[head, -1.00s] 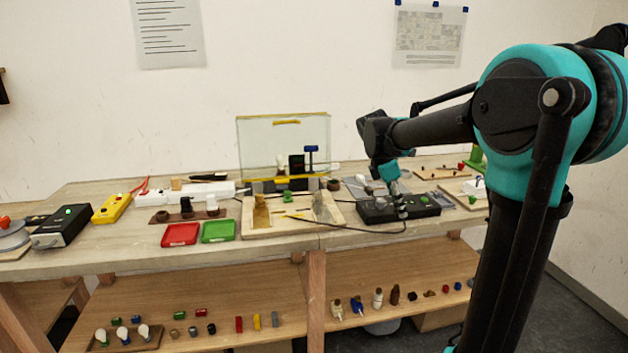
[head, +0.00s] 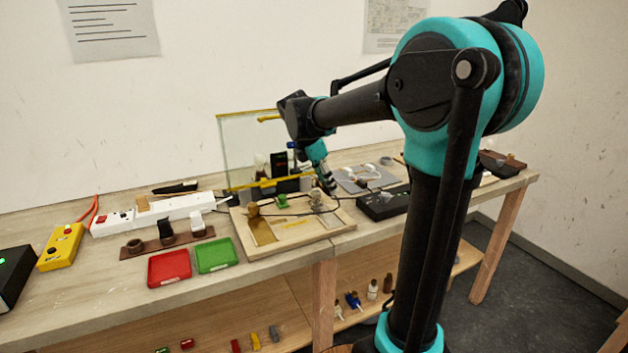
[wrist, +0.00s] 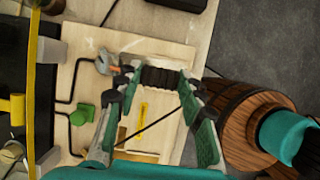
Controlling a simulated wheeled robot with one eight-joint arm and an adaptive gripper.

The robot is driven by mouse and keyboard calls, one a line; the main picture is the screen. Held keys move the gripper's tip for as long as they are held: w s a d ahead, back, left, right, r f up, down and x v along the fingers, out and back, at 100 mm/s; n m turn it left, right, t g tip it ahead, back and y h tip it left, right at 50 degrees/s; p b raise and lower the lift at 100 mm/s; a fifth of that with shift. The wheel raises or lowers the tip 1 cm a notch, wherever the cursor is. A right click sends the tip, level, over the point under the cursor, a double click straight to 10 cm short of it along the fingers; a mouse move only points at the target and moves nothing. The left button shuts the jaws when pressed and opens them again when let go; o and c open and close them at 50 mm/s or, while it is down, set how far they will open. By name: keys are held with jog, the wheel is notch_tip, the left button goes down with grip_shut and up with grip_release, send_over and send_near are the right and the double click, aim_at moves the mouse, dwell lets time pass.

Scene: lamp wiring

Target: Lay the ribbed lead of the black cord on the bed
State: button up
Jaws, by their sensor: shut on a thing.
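My gripper (head: 327,180) hangs over the right back part of a pale wooden board (head: 290,240), which I take to be the bed. In the wrist view, a dark ribbed piece (wrist: 162,78) lies across between the fingertips, and my gripper is shut on it; it looks like the ribbed lead of the black cord. It appears to be above the board (wrist: 85,48), but the gap is unclear. A thin dark cord (wrist: 150,125) crosses below the fingers. Its join to the held piece is hidden. The black box (head: 383,203) stands right of the board.
The board carries a green knob (wrist: 82,115), a grey clamp (wrist: 105,62) and a yellow strip (wrist: 142,115). A clear panel (head: 245,150) with a yellow edge stands behind. Red (head: 169,268) and green (head: 216,254) trays lie left. A wooden barrel (wrist: 235,125) is off the table edge.

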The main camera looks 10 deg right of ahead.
aim_at(325, 193)
jog(key=shift+f, duration=2.4)
jog(key=shift+f, duration=0.2)
jog(key=shift+f, duration=0.55)
jog(key=shift+f, duration=0.15)
jog(key=shift+f, duration=0.45)
jog(key=shift+f, duration=0.2)
jog(key=shift+f, duration=0.2)
jog(key=shift+f, duration=0.2)
dwell(0.3)
jog(key=o, duration=1.1)
